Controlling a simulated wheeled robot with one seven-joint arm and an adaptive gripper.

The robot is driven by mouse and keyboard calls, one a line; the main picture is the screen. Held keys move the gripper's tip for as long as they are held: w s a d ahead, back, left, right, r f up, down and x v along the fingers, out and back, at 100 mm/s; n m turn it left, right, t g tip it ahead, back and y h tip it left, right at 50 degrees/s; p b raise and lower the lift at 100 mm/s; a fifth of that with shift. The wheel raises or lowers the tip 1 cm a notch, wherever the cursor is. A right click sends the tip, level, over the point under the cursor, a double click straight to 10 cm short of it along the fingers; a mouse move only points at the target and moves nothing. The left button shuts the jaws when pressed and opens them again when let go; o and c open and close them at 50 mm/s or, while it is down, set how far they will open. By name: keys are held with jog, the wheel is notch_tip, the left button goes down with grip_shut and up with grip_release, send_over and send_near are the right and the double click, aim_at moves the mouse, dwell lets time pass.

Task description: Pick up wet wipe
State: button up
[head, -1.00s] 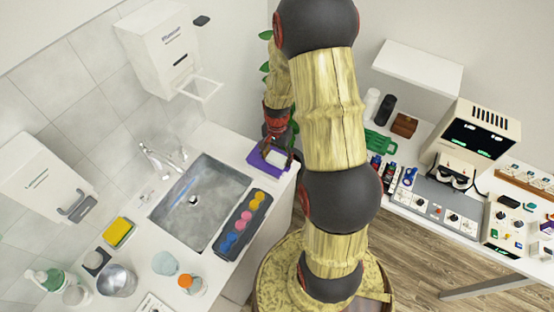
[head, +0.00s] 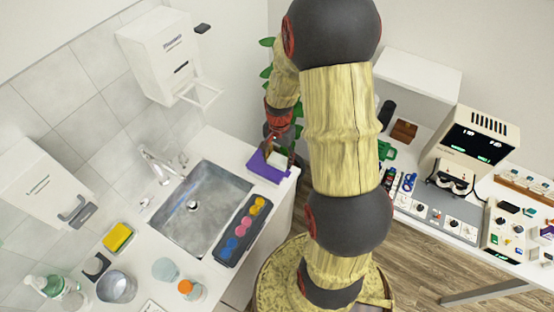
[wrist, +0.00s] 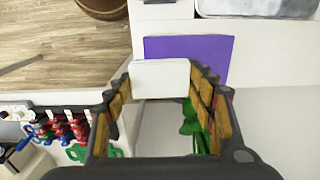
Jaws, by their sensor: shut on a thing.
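The wet wipe shows in the wrist view as a small white block (wrist: 160,74) between the fingertips. My gripper (wrist: 158,82) is shut on it, with a finger at each side. Behind it lies a flat purple pack (wrist: 210,48) on the white counter, partly covered by the wipe and a finger. In the head view the purple pack (head: 262,172) is at the counter's right end beside the sink, and the white wipe (head: 279,161) is over it, at my gripper (head: 278,152). The gap between wipe and pack is hard to judge.
A sink (head: 205,205) and a dark tray of coloured discs (head: 240,232) are left of the pack. A wall dispenser (head: 165,60) hangs above the counter. A leafy plant (head: 266,72) stands behind my arm. A bench with instruments (head: 440,215) is at right.

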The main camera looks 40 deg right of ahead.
aim_at(283, 167)
jog(key=s+r, duration=0.2)
jog(key=r, duration=0.1)
jog(key=s+a+r, duration=0.1)
jog(key=shift+s+r, duration=0.25)
jog(key=shift+r, duration=0.1)
jog(key=s+a+r, duration=0.2)
jog(key=s+r, duration=0.1)
jog(key=s, duration=0.5)
jog(key=shift+s+a+r+p, duration=0.2)
jog(key=shift+a+p, duration=0.05)
jog(key=shift+p, duration=0.2)
jog(key=shift+o, duration=1.4)
jog(key=c, duration=0.5)
